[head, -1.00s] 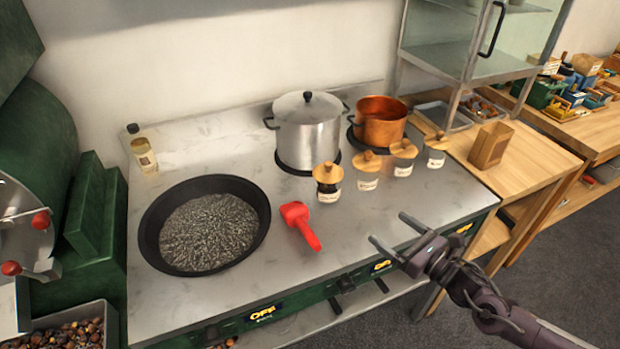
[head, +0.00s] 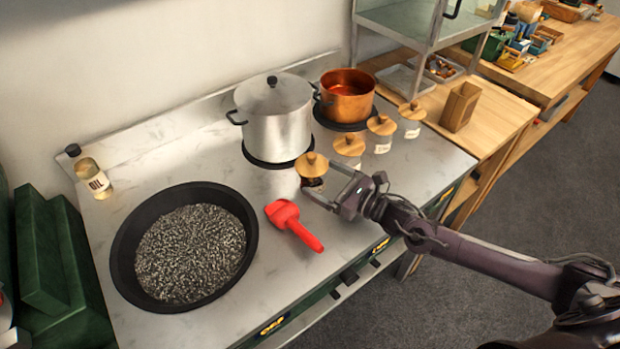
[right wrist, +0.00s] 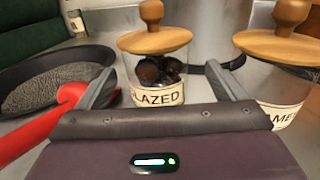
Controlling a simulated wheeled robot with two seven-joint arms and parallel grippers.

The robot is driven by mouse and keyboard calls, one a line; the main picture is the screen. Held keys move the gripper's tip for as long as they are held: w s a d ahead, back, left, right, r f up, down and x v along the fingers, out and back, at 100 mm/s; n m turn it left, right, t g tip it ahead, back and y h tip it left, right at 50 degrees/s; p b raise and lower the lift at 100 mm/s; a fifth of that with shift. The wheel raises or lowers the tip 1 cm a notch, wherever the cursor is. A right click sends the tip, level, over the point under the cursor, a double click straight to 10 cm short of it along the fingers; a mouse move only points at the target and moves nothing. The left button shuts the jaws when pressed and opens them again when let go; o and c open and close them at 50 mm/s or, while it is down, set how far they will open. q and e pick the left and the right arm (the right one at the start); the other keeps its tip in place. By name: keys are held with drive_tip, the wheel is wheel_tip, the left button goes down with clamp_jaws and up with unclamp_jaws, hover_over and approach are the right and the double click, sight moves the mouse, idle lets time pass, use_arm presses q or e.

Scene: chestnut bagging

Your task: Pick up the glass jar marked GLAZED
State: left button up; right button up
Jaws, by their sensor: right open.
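The GLAZED jar (head: 311,166) is a small glass jar with a wooden knobbed lid, standing on the stove top in front of the steel pot. In the right wrist view the jar (right wrist: 158,75) shows dark chestnuts inside and a label reading "LAZED", its first letter hidden. My right gripper (head: 318,182) is open at the jar, its fingers to either side of it in the picture; I cannot tell whether they touch the glass. A finger partly hides the jar in the head view. My left gripper is not in view.
A red scoop (head: 292,225) lies close to the left of my right gripper. Several similar jars, including one (head: 348,148), stand to the right. A black pan (head: 128,250), a steel pot (head: 272,125) and a copper pot (head: 347,98) are on the stove.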

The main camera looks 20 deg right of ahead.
sight(310, 171)
drive_tip(key=x, duration=0.1)
drive_tip(key=p+x, duration=0.1)
drive_tip(key=x, duration=0.2)
drive_tip(key=shift+s+a+r, duration=0.15)
drive_tip(key=shift+r, duration=0.2)
drive_tip(key=shift+w+a+f, duration=0.15)
drive_tip(key=shift+w, duration=0.05)
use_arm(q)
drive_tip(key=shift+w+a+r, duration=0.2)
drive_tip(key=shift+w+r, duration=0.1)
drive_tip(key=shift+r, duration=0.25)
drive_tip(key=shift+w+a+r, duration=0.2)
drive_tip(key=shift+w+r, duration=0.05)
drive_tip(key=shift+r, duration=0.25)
use_arm(e)
drive_tip(key=c, duration=1.3)
